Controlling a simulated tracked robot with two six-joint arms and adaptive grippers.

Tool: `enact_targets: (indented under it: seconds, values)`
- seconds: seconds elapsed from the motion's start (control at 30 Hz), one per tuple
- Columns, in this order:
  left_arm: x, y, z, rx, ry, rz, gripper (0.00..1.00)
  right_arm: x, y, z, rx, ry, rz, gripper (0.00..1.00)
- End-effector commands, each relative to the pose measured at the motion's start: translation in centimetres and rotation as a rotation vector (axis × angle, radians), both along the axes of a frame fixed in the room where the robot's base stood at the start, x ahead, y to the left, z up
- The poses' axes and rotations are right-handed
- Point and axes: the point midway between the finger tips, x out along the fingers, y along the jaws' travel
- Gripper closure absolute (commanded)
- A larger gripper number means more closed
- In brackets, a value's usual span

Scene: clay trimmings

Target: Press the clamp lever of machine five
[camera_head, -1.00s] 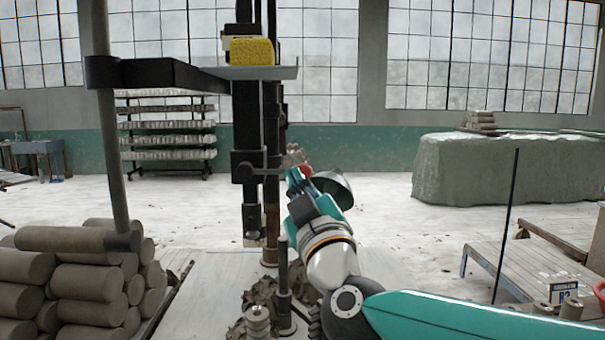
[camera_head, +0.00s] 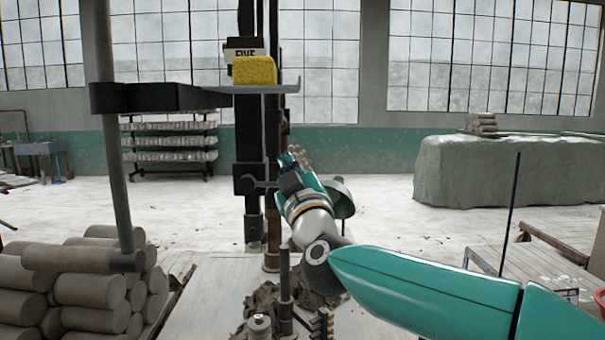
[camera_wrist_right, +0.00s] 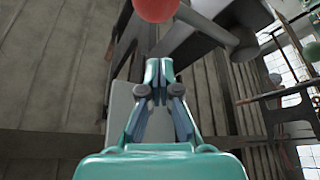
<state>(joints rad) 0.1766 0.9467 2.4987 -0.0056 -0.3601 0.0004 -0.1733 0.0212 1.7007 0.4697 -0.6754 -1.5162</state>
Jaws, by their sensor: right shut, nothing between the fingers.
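Machine five, a dark column machine with a sign reading FIVE (camera_head: 245,48), stands in the middle of the head view. A red ball knob (camera_wrist_right: 155,8), which looks like the end of the clamp lever, shows at the top edge of the right wrist view. My right gripper (camera_wrist_right: 159,70) is shut and empty, with its fingertips just short of the knob in that picture; I cannot tell the exact gap. In the head view my right gripper (camera_head: 287,160) reaches up beside the column and hides the knob. My left gripper is not in view.
A yellow sponge (camera_head: 254,71) lies on a shelf of the machine. Clay rolls (camera_head: 92,290) are piled at lower left. A dark green shade (camera_head: 341,196) sits just right of my wrist. A covered table (camera_head: 500,170) stands at back right.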

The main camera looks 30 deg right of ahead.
Motion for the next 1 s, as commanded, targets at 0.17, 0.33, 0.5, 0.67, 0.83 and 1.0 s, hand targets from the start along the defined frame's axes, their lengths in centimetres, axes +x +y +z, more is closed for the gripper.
enact_targets:
  seconds: [0.17,0.33,0.5,0.67,0.83,1.0]
  values:
    - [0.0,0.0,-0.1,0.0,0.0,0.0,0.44,0.7,-1.5,-1.4,0.0,0.002,-0.003,1.0]
    - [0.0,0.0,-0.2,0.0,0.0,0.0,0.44,0.4,-2.2,-2.6,0.0,0.001,-0.001,1.0]
    - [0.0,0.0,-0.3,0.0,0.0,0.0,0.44,0.3,-2.3,-2.9,0.0,-0.001,0.001,1.0]
    - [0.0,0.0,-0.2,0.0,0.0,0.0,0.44,0.3,-2.3,-2.9,0.001,-0.001,0.002,1.0]
    - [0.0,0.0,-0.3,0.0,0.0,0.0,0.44,0.4,-2.8,-3.0,0.005,-0.002,0.003,1.0]
    - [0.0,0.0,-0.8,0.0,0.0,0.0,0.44,0.6,-1.9,-3.5,0.025,-0.014,0.011,1.0]
